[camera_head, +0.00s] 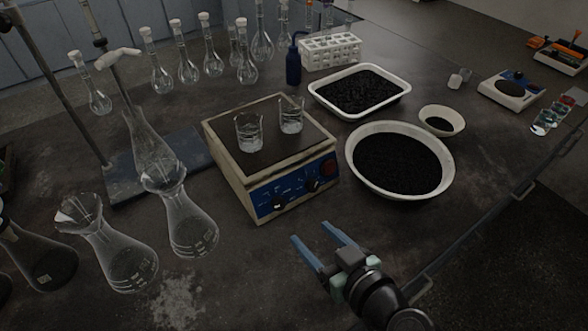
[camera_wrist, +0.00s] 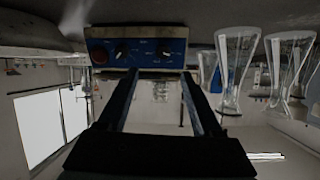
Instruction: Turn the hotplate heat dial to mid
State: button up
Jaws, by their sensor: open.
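The hotplate (camera_head: 222,165) is a cream box with a dark top and a blue front panel. The panel has two black dials, a left one (camera_head: 279,203) and a right one (camera_head: 311,186), and a red switch (camera_head: 327,168) at its right end. Which dial is for heat cannot be read. The wrist view shows the panel upside down, with one dial (camera_wrist: 165,48) nearly between the fingers and the other (camera_wrist: 121,50) left of them. My gripper (camera_head: 309,231) is open and empty in front of the panel, apart from it; its fingers (camera_wrist: 158,72) point at the panel.
Two glass beakers (camera_head: 249,132) (camera_head: 291,114) stand on the hotplate. Conical flasks (camera_head: 190,222) stand to the left. A white bowl (camera_head: 352,172) and a tray (camera_head: 404,84), both with black grains, lie to the right. The table in front of the hotplate is clear.

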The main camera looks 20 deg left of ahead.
aim_at(280, 205)
jog(key=shift+s+a+r+p, duration=0.1)
jog(key=shift+a+r+p, duration=0.05)
jog(key=shift+r+p, duration=0.15)
jog(key=x, duration=1.3)
jog(key=shift+s, duration=0.15)
grip_shut()
